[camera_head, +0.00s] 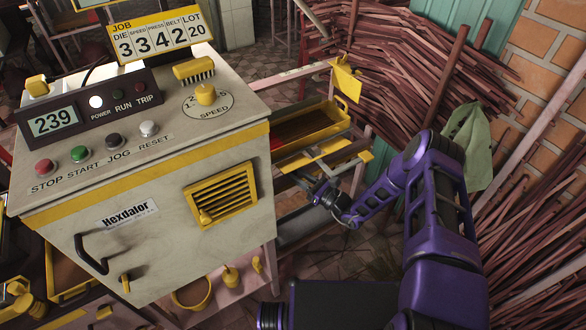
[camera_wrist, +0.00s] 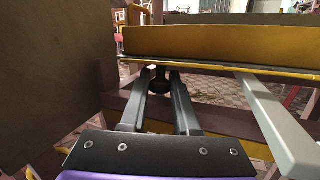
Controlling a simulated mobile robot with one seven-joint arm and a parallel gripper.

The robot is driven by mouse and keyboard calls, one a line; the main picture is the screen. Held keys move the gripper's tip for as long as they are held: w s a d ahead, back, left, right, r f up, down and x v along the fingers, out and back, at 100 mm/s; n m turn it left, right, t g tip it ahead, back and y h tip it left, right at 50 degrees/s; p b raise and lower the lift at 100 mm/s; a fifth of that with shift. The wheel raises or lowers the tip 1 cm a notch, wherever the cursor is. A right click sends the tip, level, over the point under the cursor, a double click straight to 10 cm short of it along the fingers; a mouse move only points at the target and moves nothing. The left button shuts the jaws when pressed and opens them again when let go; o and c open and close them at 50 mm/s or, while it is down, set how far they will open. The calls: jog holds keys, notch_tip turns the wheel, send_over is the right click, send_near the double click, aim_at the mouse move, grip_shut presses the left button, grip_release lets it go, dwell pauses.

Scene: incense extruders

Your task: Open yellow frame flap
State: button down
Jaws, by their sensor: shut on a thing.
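A yellow-edged frame with pale grey bars (camera_head: 318,153) juts out on the right side of the grey cabinet, below a yellow tray. I take it to be the yellow frame flap. My gripper (camera_head: 318,188) is at its near lower side, with my purple arm reaching in from the right. In the wrist view my gripper's two grey fingers (camera_wrist: 160,85) converge on a small dark knob-like piece (camera_wrist: 159,80) just under a thin yellow-edged strip (camera_wrist: 225,67). The gripper is shut on this dark piece. Whether the piece belongs to the flap is unclear.
The grey cabinet (camera_head: 150,225) with buttons and a yellow vent stands close left of my gripper. The yellow tray (camera_head: 318,125) is above it; a yellow wall (camera_wrist: 220,42) crosses the wrist view. Bundles of brown sticks (camera_head: 400,70) fill the back and right.

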jog(key=shift+r, duration=0.15)
jog(key=c, duration=0.7)
grip_release()
jog(key=shift+o, duration=0.2)
jog(key=shift+s+d, duration=0.1)
jog(key=v, duration=1.7)
jog(key=shift+r, duration=0.35)
jog(key=shift+s+d, duration=0.1)
